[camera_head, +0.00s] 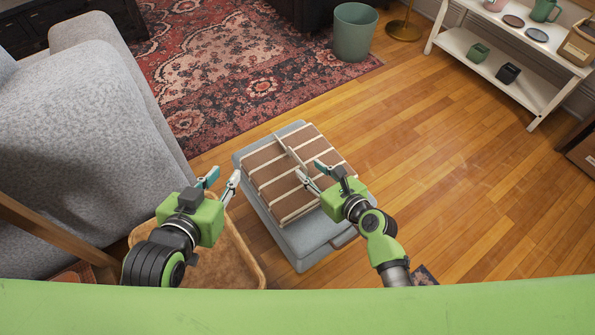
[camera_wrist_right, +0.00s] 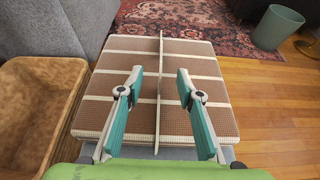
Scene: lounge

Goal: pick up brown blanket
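The brown blanket (camera_head: 270,174) is a flat folded square with cream stripes, lying on a grey ottoman (camera_head: 307,250). A thin raised fold stands up across its middle. In the right wrist view the blanket (camera_wrist_right: 205,95) fills the centre, with the raised fold running between my fingers. My right gripper (camera_head: 311,171) is open over the blanket, its fingers on either side of the fold; it also shows in the right wrist view (camera_wrist_right: 160,75). I cannot tell whether the fingers touch the cloth. My left gripper (camera_head: 226,174) is open and empty, left of the ottoman.
A tan basket (camera_head: 252,257) stands on the floor left of the ottoman, partly under my left arm. A grey sofa (camera_head: 80,140) fills the left side. A patterned rug (camera_head: 240,60), green bin (camera_head: 354,32) and white shelf (camera_head: 500,72) lie beyond. The wooden floor to the right is clear.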

